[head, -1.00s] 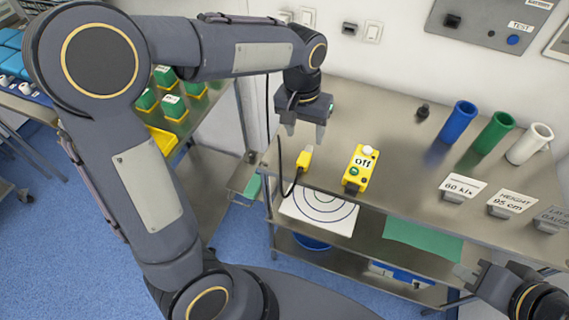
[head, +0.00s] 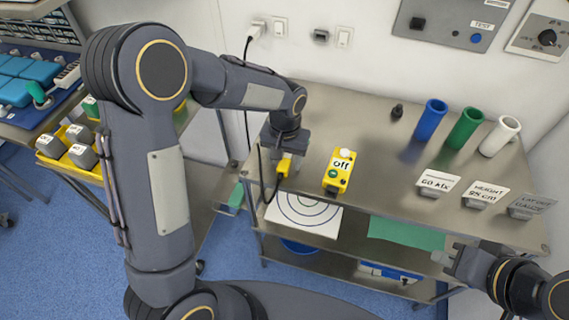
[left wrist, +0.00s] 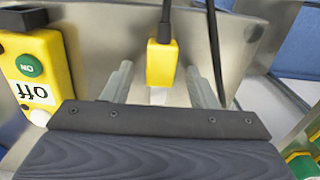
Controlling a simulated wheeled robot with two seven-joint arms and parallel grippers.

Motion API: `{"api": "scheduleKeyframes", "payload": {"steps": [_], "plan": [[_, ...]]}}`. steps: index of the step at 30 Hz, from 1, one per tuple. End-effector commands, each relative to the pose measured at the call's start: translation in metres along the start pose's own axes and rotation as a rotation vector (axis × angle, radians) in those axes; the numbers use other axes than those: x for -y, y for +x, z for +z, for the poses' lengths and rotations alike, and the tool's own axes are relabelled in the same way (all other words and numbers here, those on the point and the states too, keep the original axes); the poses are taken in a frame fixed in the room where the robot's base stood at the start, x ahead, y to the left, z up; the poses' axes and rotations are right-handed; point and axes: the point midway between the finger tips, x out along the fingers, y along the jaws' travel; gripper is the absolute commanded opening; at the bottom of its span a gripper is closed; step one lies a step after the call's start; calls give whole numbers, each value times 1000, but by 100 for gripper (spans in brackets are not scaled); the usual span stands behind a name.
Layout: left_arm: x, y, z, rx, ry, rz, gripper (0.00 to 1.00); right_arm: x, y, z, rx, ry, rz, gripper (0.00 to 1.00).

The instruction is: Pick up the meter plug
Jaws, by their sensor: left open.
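The meter plug is a yellow block (head: 284,166) with a black cable, near the left end of the steel table. In the left wrist view the yellow plug (left wrist: 161,62) sits between the two fingers, with a gap on each side. My left gripper (head: 288,159) is open and low over the plug, hiding part of it in the head view. It also shows in the left wrist view (left wrist: 160,88). My right gripper (head: 446,259) is at the lower right, past the table's front edge; its finger opening is unclear.
A yellow box marked "off" (head: 340,171) with a green button stands just right of the plug. Blue (head: 431,119), green (head: 466,129) and white (head: 499,136) tubes stand further right, behind label cards. A lower shelf holds a ringed target sheet (head: 304,213).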

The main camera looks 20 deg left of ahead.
Motion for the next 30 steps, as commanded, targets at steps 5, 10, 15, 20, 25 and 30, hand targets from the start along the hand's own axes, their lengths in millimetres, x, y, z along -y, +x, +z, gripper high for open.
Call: {"api": "scheduleKeyframes", "payload": {"steps": [5,10,15,20,25,30], "plan": [[0,0,0,0,0,0,46,0,0,0,0,0,0,0],[0,0,0,0,0,0,24,0,0,0,0,0,0,0],[0,-1,0,-1,0,0,4,0,0,0,0,0,0,0],[0,-1,0,-1,0,0,4,0,0,0,0,0,0,0],[0,-5,-1,-2,0,1,4,0,0,0,0,0,0,0],[0,-24,-1,-6,-1,1,4,0,0,0,0,0,0,0]]}}
